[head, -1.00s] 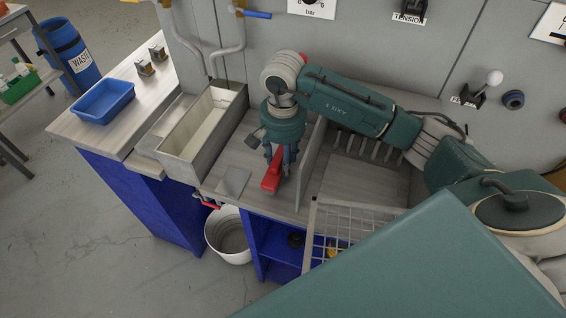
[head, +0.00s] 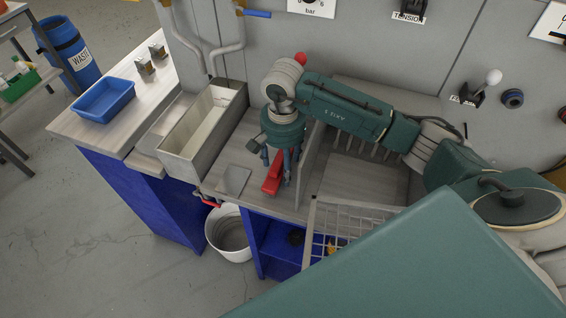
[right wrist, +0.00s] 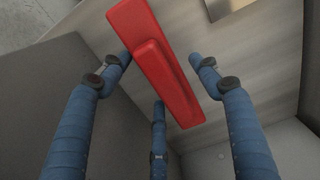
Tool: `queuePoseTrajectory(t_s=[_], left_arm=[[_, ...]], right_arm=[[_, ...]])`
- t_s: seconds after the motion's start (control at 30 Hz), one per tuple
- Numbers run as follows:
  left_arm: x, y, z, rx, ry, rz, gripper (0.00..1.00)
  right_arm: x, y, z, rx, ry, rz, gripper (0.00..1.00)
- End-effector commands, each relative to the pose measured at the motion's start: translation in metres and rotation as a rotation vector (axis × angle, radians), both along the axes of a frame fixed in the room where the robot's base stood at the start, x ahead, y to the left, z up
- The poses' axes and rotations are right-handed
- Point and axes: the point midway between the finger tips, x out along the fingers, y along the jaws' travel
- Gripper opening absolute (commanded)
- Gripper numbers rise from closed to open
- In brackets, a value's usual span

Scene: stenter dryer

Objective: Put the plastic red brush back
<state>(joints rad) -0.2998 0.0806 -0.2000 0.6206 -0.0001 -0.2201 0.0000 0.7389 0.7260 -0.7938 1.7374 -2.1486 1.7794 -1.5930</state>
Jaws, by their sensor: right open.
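The red plastic brush (head: 272,180) lies on the wooden worktop, left of an upright grey divider. My right gripper (head: 278,178) points down over the brush, its blue fingers spread around it. In the right wrist view the brush (right wrist: 160,65) runs diagonally between the open fingers (right wrist: 165,90). Fingers stand on both sides of it, and I see no clear grip. The brush's underside is hidden. My left gripper is not in view.
A grey trough (head: 205,130) stands left of the gripper, with a flat metal plate (head: 233,181) in front. The divider (head: 310,165) stands close on the right. A wire rack (head: 350,217) and a white bucket (head: 229,235) are at the front. A blue tray (head: 104,100) sits farther left.

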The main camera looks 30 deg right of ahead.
Motion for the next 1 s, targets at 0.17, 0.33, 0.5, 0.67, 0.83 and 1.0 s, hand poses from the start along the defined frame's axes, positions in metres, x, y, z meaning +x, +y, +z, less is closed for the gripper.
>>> queuePoseTrajectory(t_s=[0.17,0.33,0.5,0.67,0.83,1.0], left_arm=[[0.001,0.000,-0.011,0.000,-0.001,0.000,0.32],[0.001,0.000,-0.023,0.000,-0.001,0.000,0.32],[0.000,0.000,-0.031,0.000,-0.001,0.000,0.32],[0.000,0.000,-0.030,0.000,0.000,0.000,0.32],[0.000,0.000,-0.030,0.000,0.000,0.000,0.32],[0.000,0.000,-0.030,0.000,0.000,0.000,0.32]], right_arm=[[0.002,0.000,0.027,0.000,-0.007,0.001,0.63],[0.001,0.000,0.066,0.000,-0.008,0.001,0.63],[0.000,0.000,0.098,-0.001,-0.005,0.001,0.63],[-0.001,0.000,0.116,-0.001,-0.002,0.000,0.63],[-0.001,0.000,0.121,-0.001,0.001,0.000,0.63],[-0.001,0.000,0.121,-0.001,0.001,0.000,0.63]])
